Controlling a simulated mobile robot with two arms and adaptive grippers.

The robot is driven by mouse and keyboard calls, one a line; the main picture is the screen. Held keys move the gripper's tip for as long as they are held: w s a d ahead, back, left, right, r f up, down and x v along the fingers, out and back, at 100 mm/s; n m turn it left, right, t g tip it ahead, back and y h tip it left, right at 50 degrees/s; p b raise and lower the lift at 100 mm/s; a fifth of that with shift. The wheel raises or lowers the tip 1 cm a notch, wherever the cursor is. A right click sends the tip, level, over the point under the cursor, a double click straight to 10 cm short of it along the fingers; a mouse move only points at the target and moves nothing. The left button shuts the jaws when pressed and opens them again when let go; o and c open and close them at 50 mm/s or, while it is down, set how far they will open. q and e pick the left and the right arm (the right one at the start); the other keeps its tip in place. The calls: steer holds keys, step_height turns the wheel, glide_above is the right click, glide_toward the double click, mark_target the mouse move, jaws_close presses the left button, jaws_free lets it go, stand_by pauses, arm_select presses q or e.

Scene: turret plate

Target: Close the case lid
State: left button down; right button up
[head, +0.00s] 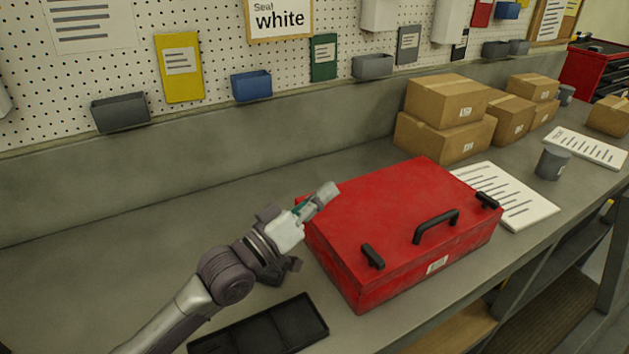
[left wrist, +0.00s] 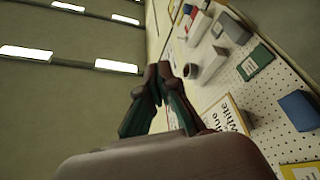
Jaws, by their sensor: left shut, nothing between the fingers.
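The red case (head: 370,277) stands on the grey bench in the head view. Its lid (head: 392,205) lies flat on top and looks down; no gap shows on the visible front side. A black handle (head: 437,226) and two black latches (head: 373,255) (head: 487,201) are along the front edge. My left gripper (head: 328,194) is at the case's back left corner, with its shut, empty fingertips at about lid height; I cannot tell whether they touch it. In the left wrist view the fingers (left wrist: 158,78) are together, and the case is not seen. My right gripper is not in view.
A black shallow tray (head: 265,328) lies in front of the case's left side. Cardboard boxes (head: 447,132) stand behind it, a paper sheet (head: 510,198) and a grey cup (head: 552,162) to its right. The bench at the back left is clear. Pegboard bins (head: 251,86) hang above.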

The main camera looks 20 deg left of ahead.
arm_select(q)
steer(key=shift+s+d+f+m+b, duration=0.45)
steer(key=shift+s+d+f+m, duration=0.1)
steer(key=shift+f+m, duration=0.2)
